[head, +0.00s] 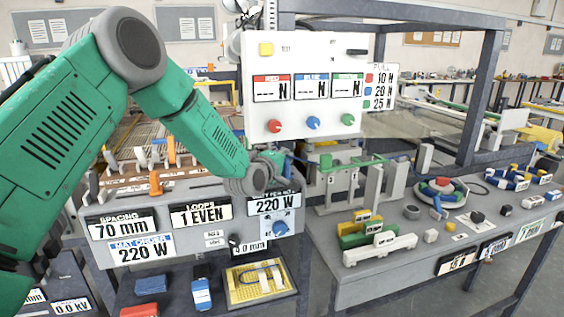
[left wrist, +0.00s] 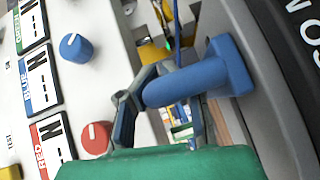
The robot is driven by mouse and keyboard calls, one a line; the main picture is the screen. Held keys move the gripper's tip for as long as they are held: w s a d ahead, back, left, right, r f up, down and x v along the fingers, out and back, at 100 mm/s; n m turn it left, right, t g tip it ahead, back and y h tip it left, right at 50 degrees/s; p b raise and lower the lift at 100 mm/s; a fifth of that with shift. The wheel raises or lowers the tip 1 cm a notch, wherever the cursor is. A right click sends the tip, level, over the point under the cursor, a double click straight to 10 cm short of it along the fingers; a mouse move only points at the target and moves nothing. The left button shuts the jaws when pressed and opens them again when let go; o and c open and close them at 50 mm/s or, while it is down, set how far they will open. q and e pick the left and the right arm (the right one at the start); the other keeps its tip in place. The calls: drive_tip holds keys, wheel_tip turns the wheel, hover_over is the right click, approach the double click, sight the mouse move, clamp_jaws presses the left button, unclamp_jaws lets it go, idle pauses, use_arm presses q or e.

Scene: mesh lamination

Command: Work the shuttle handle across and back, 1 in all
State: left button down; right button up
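A blue round handle (left wrist: 190,84) sticks out from a blue block (left wrist: 231,66) in the left wrist view; I take it for the shuttle handle. My left gripper (left wrist: 160,105) is right at it, its dark fingers apart at their bases and the handle across them. The handle hides parts of the fingers, so I cannot tell whether they press on it. In the head view my left gripper (head: 270,169) is at the middle, just above the 220 W label, with its fingertips mostly hidden by the wrist. My right gripper is in neither view.
A white panel (head: 303,110) with red, blue and green knobs stands close above my left gripper. A grey console (head: 180,190) with labels lies in front. On the right bench (head: 400,272) are colored blocks (head: 362,235) and a round fixture (head: 440,190). A yellow tray (head: 262,282) sits below.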

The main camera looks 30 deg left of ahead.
use_arm(q)
drive_tip(key=c, duration=1.8)
unclamp_jaws()
drive_tip(key=shift+o, duration=0.2)
drive_tip(key=shift+s, duration=0.1)
drive_tip(key=s+d+r, duration=0.1)
drive_tip(key=s, duration=1)
drive_tip(key=shift+s, duration=0.3)
drive_tip(key=shift+r, duration=0.1)
